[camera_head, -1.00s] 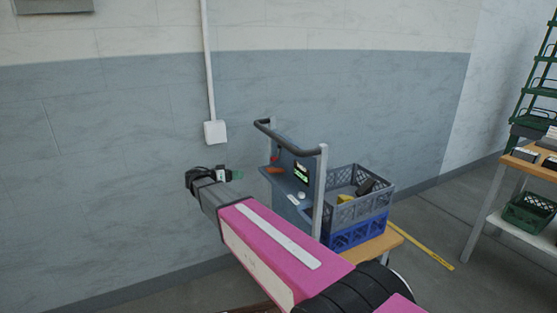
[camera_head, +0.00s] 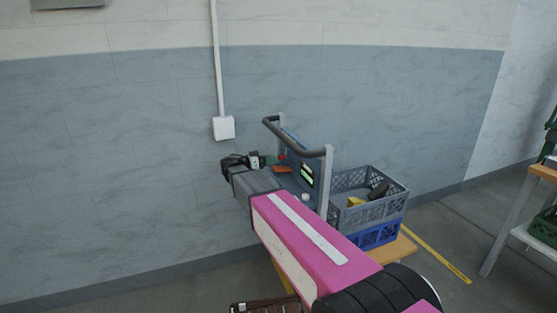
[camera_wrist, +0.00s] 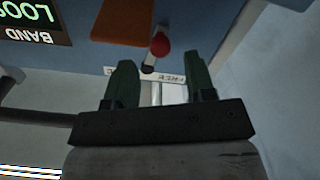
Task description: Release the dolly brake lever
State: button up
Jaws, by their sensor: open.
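The brake lever (camera_wrist: 160,44) has a red round knob on a short stem, on the blue-grey panel of the dolly. In the head view its red knob (camera_head: 282,157) shows just beyond my fingertips. My gripper (camera_wrist: 159,63) is open, with its two green fingers spread and pointing at the panel. The knob lies ahead of the gap between them, and I see no contact. A white label (camera_wrist: 172,79) reading FREE, upside down, shows partly between the fingers. In the head view my gripper (camera_head: 267,160) is at the panel's left side.
An orange-brown block (camera_wrist: 122,20) sits beside the knob. A display (camera_wrist: 35,20) with upside-down text is at upper left. The dolly's dark handlebar (camera_head: 296,143) rises over the panel. The wall is behind my gripper.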

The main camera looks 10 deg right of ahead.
jog(key=shift+w+d, duration=0.2)
jog(key=shift+d, duration=0.85)
jog(key=shift+w+d, duration=0.2)
jog(key=shift+d, duration=0.8)
grip_shut()
jog(key=shift+w+a+r+m, duration=0.15)
jog(key=shift+w+m, duration=0.55)
jog(key=shift+m, duration=0.4)
jog(key=shift+w+a+r+m, duration=0.1)
jog(key=shift+w+r+m, duration=0.1)
jog(key=shift+m, duration=0.35)
jog(key=shift+w+r+m, duration=0.1)
jog(key=shift+w+m, duration=0.1)
jog(key=shift+m, duration=0.35)
grip_release()
